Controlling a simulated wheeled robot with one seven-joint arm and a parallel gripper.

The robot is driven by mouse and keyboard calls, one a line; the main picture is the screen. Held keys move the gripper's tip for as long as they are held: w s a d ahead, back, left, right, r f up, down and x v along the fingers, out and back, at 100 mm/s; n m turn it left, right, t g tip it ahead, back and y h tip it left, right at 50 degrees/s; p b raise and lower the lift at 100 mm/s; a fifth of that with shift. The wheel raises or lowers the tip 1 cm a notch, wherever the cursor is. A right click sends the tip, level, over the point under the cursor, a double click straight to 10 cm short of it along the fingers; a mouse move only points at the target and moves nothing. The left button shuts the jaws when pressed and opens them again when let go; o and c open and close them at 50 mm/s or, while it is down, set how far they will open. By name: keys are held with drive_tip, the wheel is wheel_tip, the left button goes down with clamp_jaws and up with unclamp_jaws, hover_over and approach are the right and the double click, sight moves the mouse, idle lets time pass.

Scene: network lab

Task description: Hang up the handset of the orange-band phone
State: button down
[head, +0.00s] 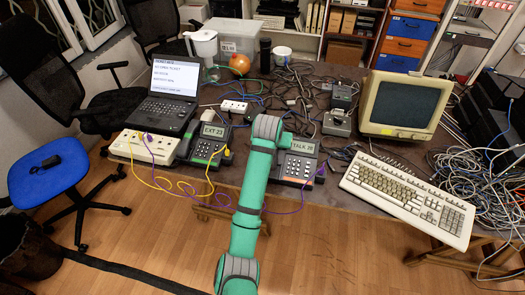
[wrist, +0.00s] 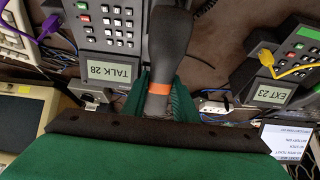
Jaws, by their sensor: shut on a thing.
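The orange-band phone (head: 298,166), dark grey with a "TALK 28" display, stands at the table's front edge; it also shows at the top left of the wrist view (wrist: 112,44). Its dark handset (wrist: 169,45) has an orange band and stands out from between my fingers in the wrist view. My gripper (wrist: 159,98) is shut on the handset near that band. The handset is over or beside the phone's cradle side, to the right of the keypad in the wrist view. I cannot tell whether it touches the cradle. In the head view my green arm hides the gripper, handset and cradle.
A second phone, "EXT 23" (head: 210,133), stands close to the left. A power strip (head: 145,148) and laptop (head: 168,95) are further left. A keyboard (head: 408,195) and monitor (head: 403,105) are to the right. Loose purple and yellow cables lie along the front edge.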

drive_tip(key=shift+w+d+f, duration=0.25)
drive_tip(key=shift+w+d, duration=0.05)
drive_tip(key=shift+d, duration=0.05)
drive_tip(key=shift+w+d+f, duration=0.1)
drive_tip(key=shift+w+f, duration=0.1)
drive_tip(key=shift+f, duration=0.8)
drive_tip(key=shift+w+f, duration=0.15)
drive_tip(key=shift+f, duration=0.8)
drive_tip(key=shift+w+f, duration=0.2)
drive_tip(key=shift+f, duration=0.7)
drive_tip(key=c, duration=1.3)
unclamp_jaws()
drive_tip(key=shift+d, duration=0.1)
drive_tip(key=shift+c, duration=0.2)
drive_tip(key=v, duration=1.1)
drive_tip(key=shift+f, duration=0.1)
